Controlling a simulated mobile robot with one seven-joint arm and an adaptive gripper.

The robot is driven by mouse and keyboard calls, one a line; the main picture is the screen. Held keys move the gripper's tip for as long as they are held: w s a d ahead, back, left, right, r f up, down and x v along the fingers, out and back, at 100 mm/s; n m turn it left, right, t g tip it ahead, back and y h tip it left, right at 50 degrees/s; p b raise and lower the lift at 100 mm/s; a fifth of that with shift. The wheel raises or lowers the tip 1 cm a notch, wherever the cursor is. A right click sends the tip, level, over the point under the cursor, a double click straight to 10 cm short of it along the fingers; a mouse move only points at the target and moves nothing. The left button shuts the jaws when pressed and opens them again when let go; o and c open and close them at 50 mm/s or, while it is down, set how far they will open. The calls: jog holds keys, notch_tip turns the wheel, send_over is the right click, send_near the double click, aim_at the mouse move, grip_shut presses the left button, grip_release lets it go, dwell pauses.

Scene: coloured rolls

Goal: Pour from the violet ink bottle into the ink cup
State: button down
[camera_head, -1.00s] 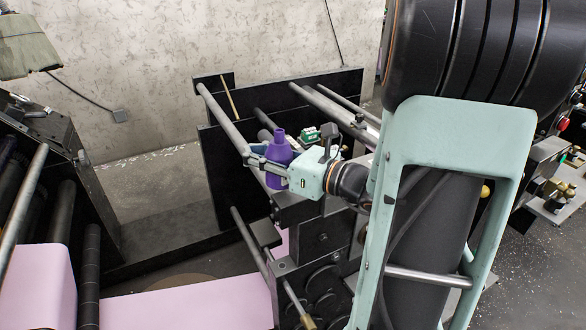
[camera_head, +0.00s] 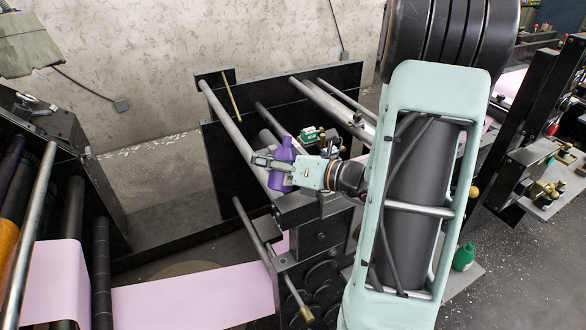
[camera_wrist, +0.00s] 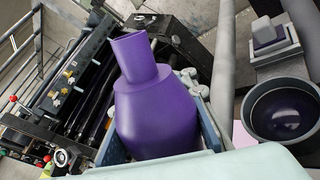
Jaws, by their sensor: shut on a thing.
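The violet ink bottle (camera_head: 280,178) is held in my gripper (camera_head: 273,163) in the head view, above the dark machine frame. It leans slightly to the right there. It fills the middle of the wrist view (camera_wrist: 155,115), with its neck up and to the left. In the wrist view a grey round cup with a dark inside (camera_wrist: 285,110) shows at the right, apart from the bottle. It looks like the ink cup. I cannot make it out in the head view.
Long grey rollers (camera_head: 220,118) and dark frame plates (camera_head: 235,165) surround the bottle. A small green and white item (camera_head: 312,134) lies just behind it. A pink web (camera_head: 195,297) runs below. A green bottle (camera_head: 463,257) stands at the right, beyond my arm.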

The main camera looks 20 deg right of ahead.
jog(key=shift+d+r+m, duration=0.1)
jog(key=shift+r+m, duration=0.05)
jog(key=shift+m, duration=0.15)
jog(key=m+p, duration=0.1)
jog(key=p, duration=0.1)
jog(key=m+g+p, duration=0.1)
jog(key=p, duration=0.1)
jog(key=shift+s+a, duration=0.2)
jog(key=shift+a, duration=0.05)
jog(key=shift+s+a+f+m, duration=0.1)
jog(key=shift+f+m, duration=0.25)
jog(key=shift+m, duration=0.05)
dwell(0.5)
jog(key=shift+s+a+f+m+g+y+p, duration=0.2)
jog(key=shift+f+m+g+p, duration=0.15)
jog(key=shift+m+p, duration=0.3)
jog(key=shift+s+a+f+m+g+y+p, duration=0.15)
jog(key=shift+f+m+g+p, duration=0.15)
jog(key=shift+m+p, duration=0.35)
dwell(3.7)
jog(key=shift+w+d+r+m+p, duration=0.15)
jog(key=shift+m+p, duration=0.25)
jog(key=shift+p, duration=0.45)
